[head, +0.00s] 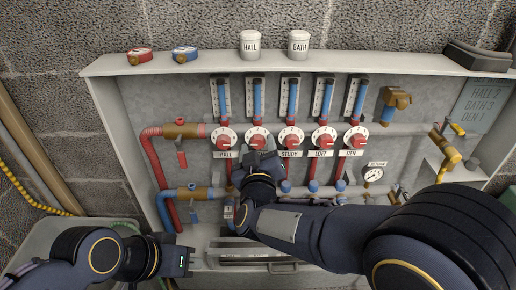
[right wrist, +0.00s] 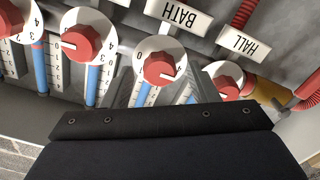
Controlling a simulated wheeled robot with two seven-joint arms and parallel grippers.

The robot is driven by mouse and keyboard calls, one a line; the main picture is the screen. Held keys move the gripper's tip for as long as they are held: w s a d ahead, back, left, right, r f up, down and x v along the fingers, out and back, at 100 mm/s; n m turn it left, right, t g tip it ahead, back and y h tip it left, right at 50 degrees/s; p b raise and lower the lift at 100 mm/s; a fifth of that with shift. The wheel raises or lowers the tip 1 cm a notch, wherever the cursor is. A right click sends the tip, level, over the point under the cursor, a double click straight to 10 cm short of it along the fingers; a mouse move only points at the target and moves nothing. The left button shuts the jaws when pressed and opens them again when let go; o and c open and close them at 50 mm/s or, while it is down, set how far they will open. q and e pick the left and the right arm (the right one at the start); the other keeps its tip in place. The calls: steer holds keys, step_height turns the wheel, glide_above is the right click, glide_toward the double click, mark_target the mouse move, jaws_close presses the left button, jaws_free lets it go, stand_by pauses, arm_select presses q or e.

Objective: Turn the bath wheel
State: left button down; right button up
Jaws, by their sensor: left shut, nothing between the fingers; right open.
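The bath wheel (head: 257,138) is a red knob on a white numbered dial, second from the left in the row. Its label is hidden by my right gripper in the head view. In the right wrist view the bath wheel (right wrist: 159,67) appears upside down below its BATH label (right wrist: 178,14). My right gripper (head: 260,157) is open just in front of this wheel. Its dark body covers the lower part of the wrist view; I cannot tell whether the fingers touch the wheel. My left gripper (head: 186,258) is shut and empty, low at the left, away from the wheels.
The hall wheel (head: 223,138) and study wheel (head: 291,137) sit close on either side. Red pipes (head: 152,150) and blue pipes lie at the left. A pressure gauge (head: 373,174) and brass valve (head: 446,150) are at the right. White HALL and BATH pots stand on the top shelf (head: 215,66).

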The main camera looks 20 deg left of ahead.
steer(key=shift+w+a, duration=0.1)
steer(key=shift+w, duration=0.25)
steer(key=c, duration=1)
